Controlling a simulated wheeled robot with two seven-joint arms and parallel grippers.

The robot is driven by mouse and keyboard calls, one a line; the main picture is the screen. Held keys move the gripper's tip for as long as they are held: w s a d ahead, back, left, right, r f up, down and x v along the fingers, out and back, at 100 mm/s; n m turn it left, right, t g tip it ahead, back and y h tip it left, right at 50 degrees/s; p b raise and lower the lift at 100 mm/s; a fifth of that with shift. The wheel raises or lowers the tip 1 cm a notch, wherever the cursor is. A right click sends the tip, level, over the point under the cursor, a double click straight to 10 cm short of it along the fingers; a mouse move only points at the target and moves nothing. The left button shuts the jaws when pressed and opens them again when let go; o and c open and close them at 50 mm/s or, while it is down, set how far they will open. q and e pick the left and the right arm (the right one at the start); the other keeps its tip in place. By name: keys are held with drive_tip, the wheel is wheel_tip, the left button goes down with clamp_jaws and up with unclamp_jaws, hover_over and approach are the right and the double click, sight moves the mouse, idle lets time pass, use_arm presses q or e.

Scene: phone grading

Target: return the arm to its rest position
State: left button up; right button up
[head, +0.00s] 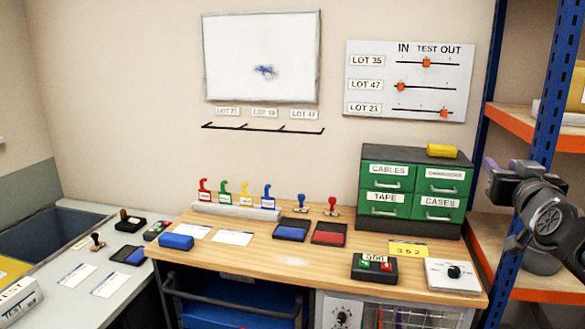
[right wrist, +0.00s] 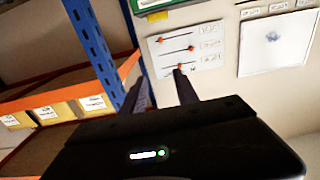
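My right gripper (head: 505,190) is at the right edge of the head view, raised in front of the blue shelf post and right of the green drawer cabinet. In the right wrist view its two fingers (right wrist: 161,88) stand apart with nothing between them. That view is roughly upside down, and the fingers point toward the wall with the slider panel (right wrist: 187,47). My left gripper is in neither view.
The wooden bench (head: 300,262) carries the green cabinet (head: 414,190), stamps, ink pads and a button box (head: 374,268). A blue-posted shelf (head: 548,120) stands close to the right arm. The slider panel (head: 410,80) and whiteboard (head: 262,58) hang on the wall. A grey counter (head: 75,300) is at left.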

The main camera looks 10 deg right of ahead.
drive_tip(key=w+a+f+m+g+y, duration=0.1)
drive_tip(key=w+a+f, duration=0.15)
drive_tip(key=f, duration=0.75)
drive_tip(key=w+a+f+m+g+y, duration=0.1)
drive_tip(key=w+a+f+g, duration=0.15)
drive_tip(key=f, duration=0.85)
drive_tip(key=s+a+f+g+y, duration=0.1)
drive_tip(key=a+f, duration=0.3)
drive_tip(key=f, duration=0.3)
drive_tip(key=s+a+f+n+g+y, duration=0.15)
drive_tip(key=a+f, duration=0.25)
drive_tip(key=f, duration=0.4)
drive_tip(key=a+f+m+g+y, duration=0.1)
drive_tip(key=a+f, duration=0.3)
drive_tip(key=f, duration=0.3)
drive_tip(key=s+a+f+n+g+y, duration=0.1)
drive_tip(key=s+a+f+g+y, duration=0.1)
drive_tip(key=s+a+f, duration=0.6)
drive_tip(key=s+a+f+n+g+y, duration=0.15)
drive_tip(key=s+a+f, duration=0.4)
drive_tip(key=f, duration=0.55)
drive_tip(key=s+a+f+g, duration=0.3)
drive_tip(key=s+a+f, duration=0.1)
drive_tip(key=s, duration=0.4)
drive_tip(key=s+a+f+n+g+y, duration=0.1)
drive_tip(key=s+a+f+g, duration=0.2)
drive_tip(key=s, duration=0.6)
drive_tip(key=shift+s+a+f, duration=0.15)
drive_tip(key=shift+a+f, duration=0.45)
drive_tip(key=shift+a, duration=0.2)
